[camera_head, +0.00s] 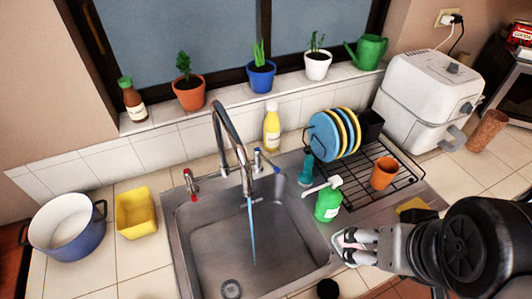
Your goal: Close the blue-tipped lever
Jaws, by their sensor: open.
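A red-tipped lever (189,182) stands left of the faucet. My gripper (345,247) is open at the right front edge of the sink, pointing left. It is well to the right and in front of the blue-tipped lever and does not touch it.
A green soap bottle (327,205) with a white pump stands between my gripper and the faucet's right side. A dish rack (385,190) with plates and an orange cup (384,172) is behind my gripper. The sink basin (215,240) is open space.

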